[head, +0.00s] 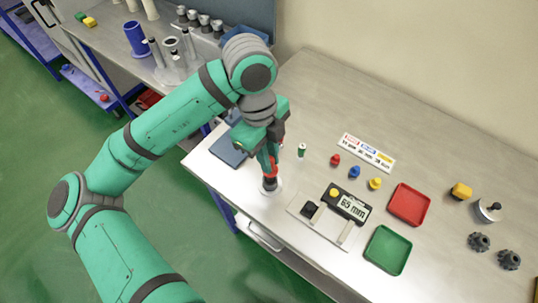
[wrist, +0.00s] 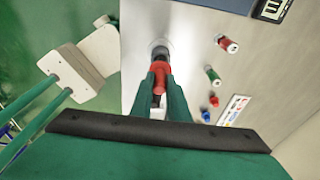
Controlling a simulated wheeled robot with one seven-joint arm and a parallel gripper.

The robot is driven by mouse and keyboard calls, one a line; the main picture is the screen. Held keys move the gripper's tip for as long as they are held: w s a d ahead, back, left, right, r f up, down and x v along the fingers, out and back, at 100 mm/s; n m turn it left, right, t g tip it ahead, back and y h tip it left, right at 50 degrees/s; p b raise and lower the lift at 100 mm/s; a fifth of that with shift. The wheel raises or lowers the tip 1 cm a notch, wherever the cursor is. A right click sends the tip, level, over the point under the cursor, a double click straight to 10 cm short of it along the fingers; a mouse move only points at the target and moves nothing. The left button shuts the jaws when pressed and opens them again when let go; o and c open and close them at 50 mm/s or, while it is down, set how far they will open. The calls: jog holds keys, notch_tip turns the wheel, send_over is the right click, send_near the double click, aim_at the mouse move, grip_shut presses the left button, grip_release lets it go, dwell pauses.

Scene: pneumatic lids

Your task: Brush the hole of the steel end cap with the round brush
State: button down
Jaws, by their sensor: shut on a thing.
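My gripper (head: 268,163) is shut on a red-handled tool with a dark grey lower end, which looks like the round brush (head: 270,177). The brush also shows between the green fingers in the wrist view (wrist: 160,68). It points down, near upright. At its lower end is a pale round steel piece on the bench (head: 268,190), seen as a ring in the wrist view (wrist: 158,43); it looks like the steel end cap. The brush tip is at or just over it. The tool covers the hole, so I cannot tell how deep the tip is.
A gauge reading 65 mm (head: 352,206) lies on the bench to the right, with a red tray (head: 409,204) and green tray (head: 387,250) beyond. A small green cylinder (head: 301,150) stands close by. A dark blue-grey flat item (head: 229,150) lies left of my gripper.

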jog(key=shift+f, duration=0.55)
jog(key=shift+r, duration=0.1)
jog(key=shift+r, duration=0.85)
jog(key=shift+f, duration=0.15)
